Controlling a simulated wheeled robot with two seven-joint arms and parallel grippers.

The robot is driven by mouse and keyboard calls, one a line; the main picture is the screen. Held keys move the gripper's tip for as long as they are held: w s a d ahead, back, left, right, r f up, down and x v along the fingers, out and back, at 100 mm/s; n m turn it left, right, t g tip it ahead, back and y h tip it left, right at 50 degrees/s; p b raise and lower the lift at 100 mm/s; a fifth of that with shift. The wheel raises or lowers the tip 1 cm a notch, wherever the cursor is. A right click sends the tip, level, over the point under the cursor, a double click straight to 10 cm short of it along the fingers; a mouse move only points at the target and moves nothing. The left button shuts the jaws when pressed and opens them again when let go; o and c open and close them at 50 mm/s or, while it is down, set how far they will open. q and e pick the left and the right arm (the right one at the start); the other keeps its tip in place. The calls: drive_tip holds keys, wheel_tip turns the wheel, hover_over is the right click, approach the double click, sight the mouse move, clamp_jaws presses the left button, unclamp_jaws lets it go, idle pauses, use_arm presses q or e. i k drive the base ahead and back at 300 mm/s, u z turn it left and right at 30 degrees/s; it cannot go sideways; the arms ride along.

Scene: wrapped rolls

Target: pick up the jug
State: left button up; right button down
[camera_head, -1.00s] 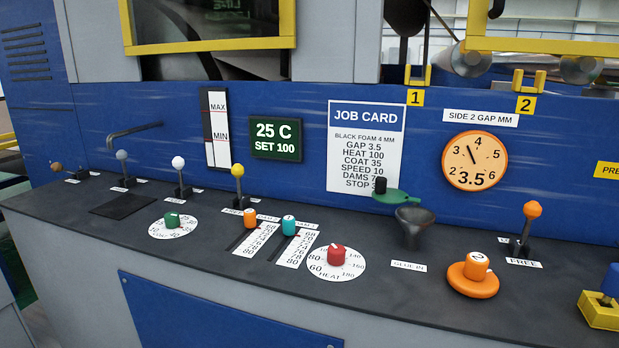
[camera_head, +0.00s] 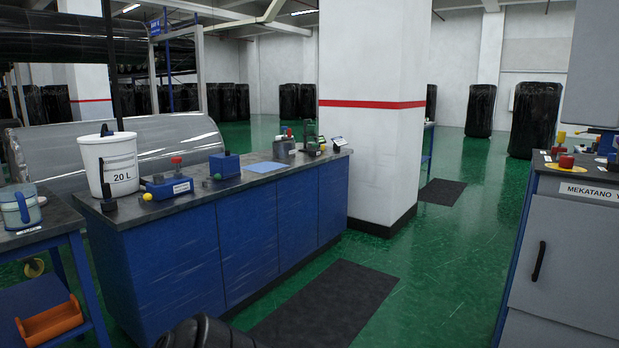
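A jug (camera_head: 20,209), pale and translucent with a blue handle and blue contents, stands upright on a dark-topped table (camera_head: 52,222) at the left edge of the head view. Its left side lies close to the picture edge. Neither of my grippers shows. A black ribbed shape at the bottom edge, left of the middle, may be part of my own arm; no fingers are visible on it.
A blue bench (camera_head: 232,238) carries a white 20 L bucket (camera_head: 108,166) and small tools. An orange bin (camera_head: 50,322) sits on the table's lower shelf. A white pillar (camera_head: 368,100) stands behind. A grey cabinet (camera_head: 562,265) is at right; green floor lies between.

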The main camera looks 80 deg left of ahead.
sight(19, 204)
drive_tip(key=u, duration=3.85)
drive_tip(key=i, duration=0.35)
drive_tip(key=z, duration=0.75)
drive_tip(key=i, duration=1.95)
drive_tip(key=u, duration=0.95)
